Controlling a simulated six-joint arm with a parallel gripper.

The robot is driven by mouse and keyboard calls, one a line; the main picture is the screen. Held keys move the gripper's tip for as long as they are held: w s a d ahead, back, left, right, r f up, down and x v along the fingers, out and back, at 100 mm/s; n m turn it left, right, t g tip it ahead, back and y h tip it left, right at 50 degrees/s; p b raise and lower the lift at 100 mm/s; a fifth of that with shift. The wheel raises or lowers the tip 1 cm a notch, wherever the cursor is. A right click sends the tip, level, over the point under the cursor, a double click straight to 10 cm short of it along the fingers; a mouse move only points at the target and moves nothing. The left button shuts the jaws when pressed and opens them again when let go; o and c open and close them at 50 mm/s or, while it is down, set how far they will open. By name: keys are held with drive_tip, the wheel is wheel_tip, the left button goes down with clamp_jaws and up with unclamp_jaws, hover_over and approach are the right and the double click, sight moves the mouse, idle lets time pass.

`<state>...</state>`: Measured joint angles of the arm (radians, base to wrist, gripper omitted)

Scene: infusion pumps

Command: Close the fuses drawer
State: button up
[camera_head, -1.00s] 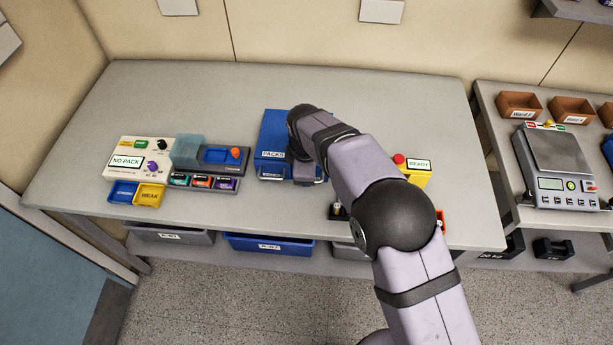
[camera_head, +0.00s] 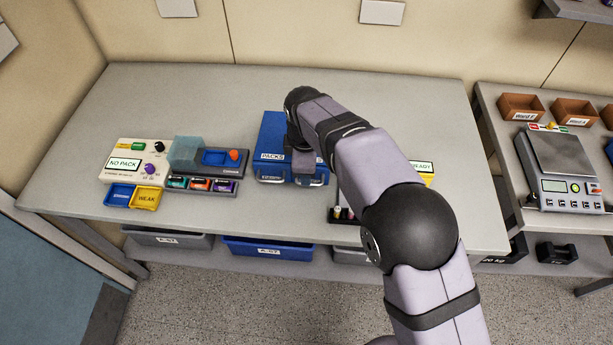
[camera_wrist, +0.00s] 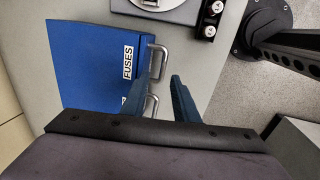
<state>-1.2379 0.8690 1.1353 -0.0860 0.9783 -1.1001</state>
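The blue drawer cabinet (camera_head: 272,135) stands at the middle of the table, with a PACKS label at its front left. The wrist view shows its blue top (camera_wrist: 85,65), a white FUSES label (camera_wrist: 128,62) and a metal handle (camera_wrist: 158,60) beside that label. A second handle (camera_wrist: 152,104) and a partly hidden label are nearer my gripper. My gripper (camera_wrist: 160,88) is open and empty, its fingers apart on either side of the second handle in the picture. In the head view my arm covers the cabinet's right part. I cannot tell how far the fuses drawer is out.
A NO PACK device (camera_head: 137,165) and a grey unit with coloured modules (camera_head: 205,170) stand to the left. A dark rack (camera_head: 340,213) and a yellow READY device (camera_head: 422,170) are to the right, partly behind my arm. Table left of the cabinet's rear is clear.

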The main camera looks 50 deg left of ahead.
drive_tip(key=shift+s+d+r+b, duration=0.1)
drive_tip(key=shift+r+b, duration=0.05)
drive_tip(key=shift+r, duration=0.55)
drive_tip(key=shift+s+d+r+b, duration=0.1)
drive_tip(key=shift+r+b, duration=0.05)
drive_tip(key=shift+r, duration=0.55)
drive_tip(key=w+d+r+m+h, duration=0.1)
drive_tip(key=w+d+m, duration=0.55)
drive_tip(key=d, duration=0.65)
drive_tip(key=w+d+r+m, duration=0.1)
drive_tip(key=w+d+m, duration=0.55)
drive_tip(key=d, duration=0.65)
drive_tip(key=d+f+m, duration=0.1)
drive_tip(key=d+m, duration=0.5)
drive_tip(key=d, duration=1)
drive_tip(key=s+d+f+m+g, duration=0.1)
drive_tip(key=s+d+f+m, duration=0.1)
drive_tip(key=s+d+m, duration=0.6)
drive_tip(key=s+d, duration=0.3)
drive_tip(key=shift+d+f, duration=0.4)
drive_tip(key=shift+s+a, duration=0.1)
